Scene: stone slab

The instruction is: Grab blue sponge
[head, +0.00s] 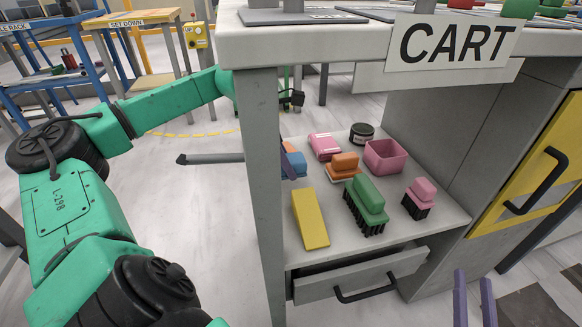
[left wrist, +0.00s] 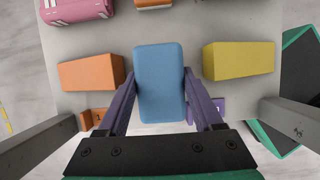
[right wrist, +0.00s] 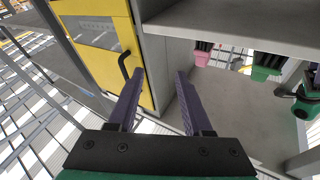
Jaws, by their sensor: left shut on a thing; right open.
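The blue sponge (left wrist: 159,82) is a rounded block between the purple fingers of my left gripper (left wrist: 159,100) in the left wrist view. The fingers are shut on its two long sides. In the head view the sponge (head: 296,163) shows partly behind the cart's front leg, at the left edge of the shelf (head: 403,235). My left gripper (head: 288,160) is mostly hidden there by that leg. My right gripper (right wrist: 158,100) is open and empty, its fingers apart; its fingertips (head: 474,290) show low at the right in the head view.
On the shelf are a yellow block (head: 310,219), an orange block (left wrist: 90,73), a green brush (head: 367,200), a pink brush (head: 421,193), a pink box (head: 386,160), a pink item (head: 325,147) and a dark tin (head: 361,134). The cart's leg (head: 261,200) and top (head: 330,40) bound the space.

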